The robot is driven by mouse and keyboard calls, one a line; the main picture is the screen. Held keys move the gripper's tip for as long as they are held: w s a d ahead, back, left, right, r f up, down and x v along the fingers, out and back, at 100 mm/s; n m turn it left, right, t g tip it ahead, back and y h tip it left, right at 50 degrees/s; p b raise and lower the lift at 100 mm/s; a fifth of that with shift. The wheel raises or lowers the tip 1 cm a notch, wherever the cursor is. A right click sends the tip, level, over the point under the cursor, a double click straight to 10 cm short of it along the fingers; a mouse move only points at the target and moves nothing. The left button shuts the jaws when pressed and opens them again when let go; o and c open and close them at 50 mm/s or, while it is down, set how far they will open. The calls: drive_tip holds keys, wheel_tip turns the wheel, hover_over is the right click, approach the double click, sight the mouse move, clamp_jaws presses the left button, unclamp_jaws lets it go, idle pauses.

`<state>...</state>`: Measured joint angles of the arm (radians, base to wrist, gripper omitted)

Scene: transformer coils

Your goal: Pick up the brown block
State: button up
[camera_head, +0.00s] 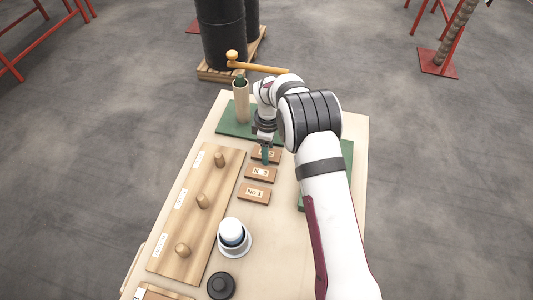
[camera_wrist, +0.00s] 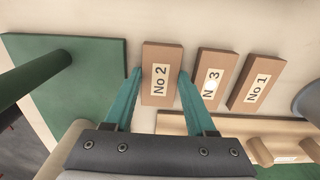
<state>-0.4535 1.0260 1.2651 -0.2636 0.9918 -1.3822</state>
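Three flat brown blocks with white labels lie in a row on the table: No 2 (camera_head: 273,157), No 3 (camera_head: 260,174) and No 1 (camera_head: 254,194). In the wrist view, block No 2 (camera_wrist: 165,57) is in the middle, with No 3 (camera_wrist: 215,65) and No 1 (camera_wrist: 263,68) to its right. My gripper (camera_wrist: 160,74) is open, with its teal fingertips on either side of block No 2. I cannot tell whether they touch it. In the head view, my gripper (camera_head: 266,154) is over block No 2 and partly hides it.
A wooden board (camera_head: 190,225) with three pegs lies left of the blocks. A green plate (camera_head: 232,128) bearing a wooden post (camera_head: 241,103) is behind them. A white-topped round part (camera_head: 232,232) and a black disc (camera_head: 221,286) stand in front. Another green plate (camera_head: 346,160) is partly behind my arm.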

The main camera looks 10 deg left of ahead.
clamp_jaws()
drive_tip(key=shift+r, duration=0.6)
wheel_tip(320, 180, up, 3)
drive_tip(key=shift+r, duration=0.1)
drive_tip(key=d+r, duration=0.6)
drive_tip(key=d, duration=0.5)
hover_over(262, 172)
wheel_tip(262, 172, down, 3)
drive_tip(key=shift+w+d+r, duration=0.1)
drive_tip(key=shift+f, duration=2.95)
